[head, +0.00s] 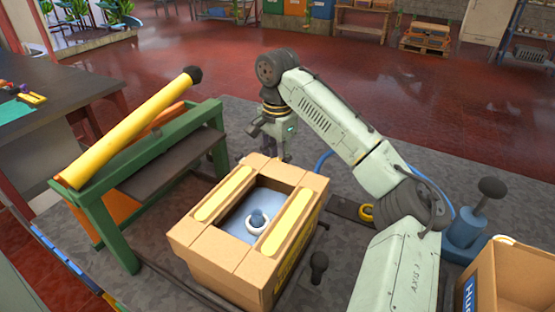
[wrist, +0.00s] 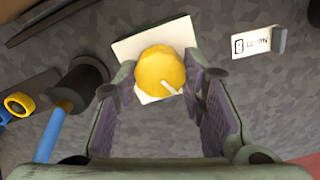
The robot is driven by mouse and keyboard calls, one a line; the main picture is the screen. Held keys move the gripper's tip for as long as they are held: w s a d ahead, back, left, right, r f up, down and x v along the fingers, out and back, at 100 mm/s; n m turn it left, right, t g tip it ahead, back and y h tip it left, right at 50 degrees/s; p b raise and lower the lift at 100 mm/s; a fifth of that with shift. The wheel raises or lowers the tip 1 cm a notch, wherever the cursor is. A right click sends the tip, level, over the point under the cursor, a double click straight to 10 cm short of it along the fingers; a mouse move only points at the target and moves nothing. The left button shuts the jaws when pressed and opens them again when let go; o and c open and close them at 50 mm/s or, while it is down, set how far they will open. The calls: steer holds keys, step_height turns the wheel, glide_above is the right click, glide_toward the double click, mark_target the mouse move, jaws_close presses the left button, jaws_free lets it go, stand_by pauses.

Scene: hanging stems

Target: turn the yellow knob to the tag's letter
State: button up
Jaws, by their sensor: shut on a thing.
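The yellow knob (wrist: 160,70) sits on a white square plate (wrist: 130,47) in the wrist view. A short white pointer on its face points to the lower right of the picture. My gripper (wrist: 157,82) has a finger on each side of the knob and is shut on it. A white tag (wrist: 256,42) lies to the right with small dark lettering, too small to read surely. In the head view my gripper (head: 272,143) points down behind the cardboard box, and the knob is hidden there.
An open cardboard box (head: 287,268) with a white ring on a blue peg stands in front of my gripper. A green frame (head: 104,218) with a yellow roller (head: 130,130) stands left. A blue-based plunger (head: 466,228) and another box (head: 520,275) are at right.

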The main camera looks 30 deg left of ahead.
steer(key=o, duration=1.2)
step_height(320, 180, up, 12)
steer(key=shift+r, duration=0.1)
stand_by(0.4)
